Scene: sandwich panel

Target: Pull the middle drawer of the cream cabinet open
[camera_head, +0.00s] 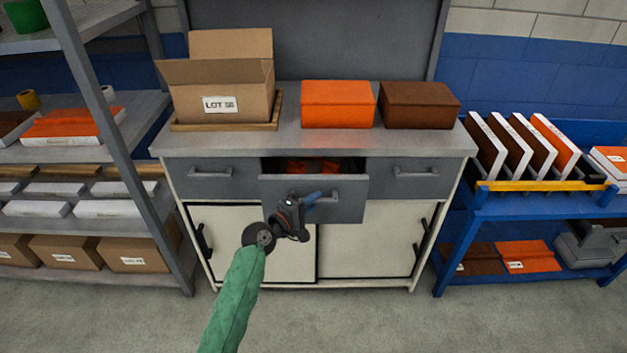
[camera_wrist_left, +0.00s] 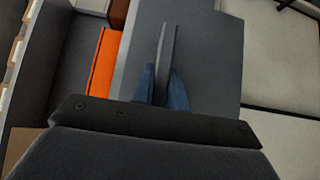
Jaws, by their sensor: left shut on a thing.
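The cream cabinet (camera_head: 355,241) has a grey top and a row of three grey drawers. The middle drawer (camera_head: 345,205) stands partly out, with orange things (camera_head: 313,167) visible inside it. My left gripper (camera_head: 312,198) is at the left part of this drawer's handle. In the left wrist view its blue fingertips (camera_wrist_left: 164,88) are shut on the bar handle (camera_wrist_left: 166,50), one on each side. The orange contents (camera_wrist_left: 104,62) also show there beside the drawer front. My right gripper is in neither view.
A cardboard box (camera_head: 222,92) on a wooden tray, an orange box (camera_head: 338,104) and a brown box (camera_head: 419,105) stand on the cabinet top. The left drawer (camera_head: 212,183) and right drawer (camera_head: 402,188) are closed. Shelving flanks both sides; the floor in front is clear.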

